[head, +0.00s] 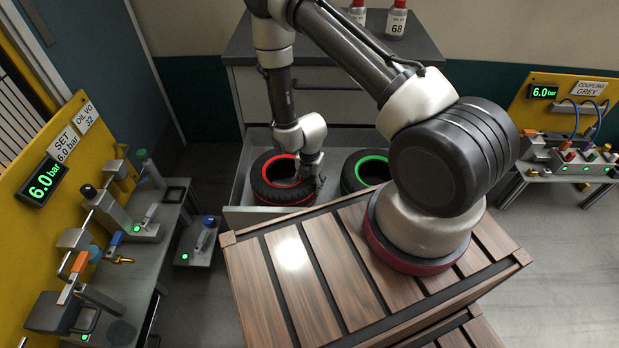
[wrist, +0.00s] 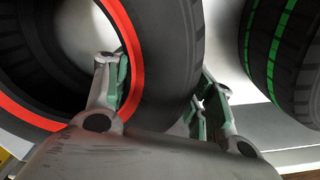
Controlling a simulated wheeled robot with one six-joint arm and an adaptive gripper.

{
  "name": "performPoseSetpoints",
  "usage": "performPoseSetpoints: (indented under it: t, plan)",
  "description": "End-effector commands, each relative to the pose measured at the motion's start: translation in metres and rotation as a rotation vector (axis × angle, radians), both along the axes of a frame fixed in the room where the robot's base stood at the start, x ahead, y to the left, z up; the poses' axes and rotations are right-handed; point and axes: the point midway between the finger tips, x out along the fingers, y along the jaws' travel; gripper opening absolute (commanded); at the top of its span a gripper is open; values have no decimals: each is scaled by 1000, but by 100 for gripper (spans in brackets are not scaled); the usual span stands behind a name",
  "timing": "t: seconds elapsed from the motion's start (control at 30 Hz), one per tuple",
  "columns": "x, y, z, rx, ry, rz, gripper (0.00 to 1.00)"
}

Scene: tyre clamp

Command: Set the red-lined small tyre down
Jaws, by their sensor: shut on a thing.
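The red-lined small tyre (head: 283,178) lies flat in the open drawer, at its left side, in the head view. In the wrist view the tyre (wrist: 165,55) fills the left and middle, its red ring around the dark hole. My gripper (head: 312,180) is at the tyre's right side. In the wrist view my gripper (wrist: 160,98) has one finger inside the hole and the other outside, shut on the tyre's wall. The tyre's underside is hidden, so I cannot tell whether it touches the drawer floor.
A green-lined tyre (head: 366,170) sits right of the red-lined one in the drawer (head: 262,213); it also shows in the wrist view (wrist: 285,50). A slatted wooden crate (head: 310,285) stands in front. Benches with yellow panels stand left (head: 113,285) and right (head: 590,168).

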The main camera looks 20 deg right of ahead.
Motion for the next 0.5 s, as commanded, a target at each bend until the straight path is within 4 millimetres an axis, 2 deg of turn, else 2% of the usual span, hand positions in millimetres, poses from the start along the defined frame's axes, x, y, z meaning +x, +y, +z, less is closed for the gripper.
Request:
performPoseSetpoints:
  t: [0.27, 0.3, 0.4, 0.5]
  plan:
    - [2, 0, 0, 1, -4, 0, 0]
    - [1, 0, -1, 0, -1, 0, 56]
    - [1, 0, -1, 0, -1, 0, 74]
    - [1, 0, -1, 0, -1, 0, 76]
